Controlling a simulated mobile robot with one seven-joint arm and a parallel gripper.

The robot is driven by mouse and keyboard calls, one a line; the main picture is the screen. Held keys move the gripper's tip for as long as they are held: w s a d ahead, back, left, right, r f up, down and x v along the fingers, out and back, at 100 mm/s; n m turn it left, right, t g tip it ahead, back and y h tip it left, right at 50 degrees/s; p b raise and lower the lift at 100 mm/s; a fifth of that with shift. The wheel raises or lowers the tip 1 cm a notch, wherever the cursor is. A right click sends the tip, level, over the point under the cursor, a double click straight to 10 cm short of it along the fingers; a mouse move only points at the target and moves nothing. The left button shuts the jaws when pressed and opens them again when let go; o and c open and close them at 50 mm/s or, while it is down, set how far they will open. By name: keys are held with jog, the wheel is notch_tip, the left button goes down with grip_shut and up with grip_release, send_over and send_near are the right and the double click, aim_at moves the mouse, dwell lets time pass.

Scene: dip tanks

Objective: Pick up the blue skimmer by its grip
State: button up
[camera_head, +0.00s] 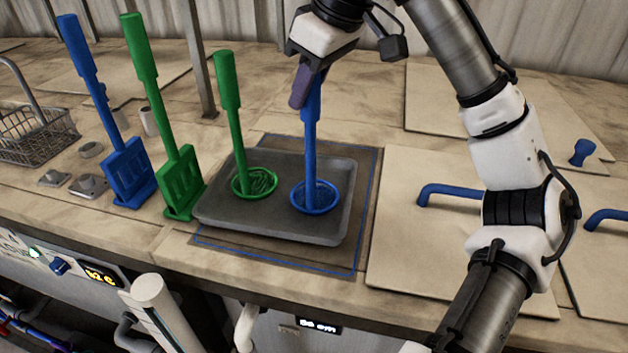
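The blue skimmer (316,196) stands upright in the grey tray (270,232), its round mesh bowl down at the tray's right side. Its grip (313,100) rises to my gripper (305,93), which points down over the grip's upper end. One dark purple finger shows at the grip's left, overlapping it in the picture. The other finger and the top of the grip are hidden, so I cannot tell whether the fingers are closed on it.
A green skimmer (254,182) stands close by, left in the same tray. Green (180,178) and blue slotted tools (128,172) stand farther left, near a wire basket (36,130). Pale lids with blue handles (448,195) lie right. A metal post (201,60) rises behind.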

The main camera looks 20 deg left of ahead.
grip_shut()
jog(key=shift+r, duration=0.1)
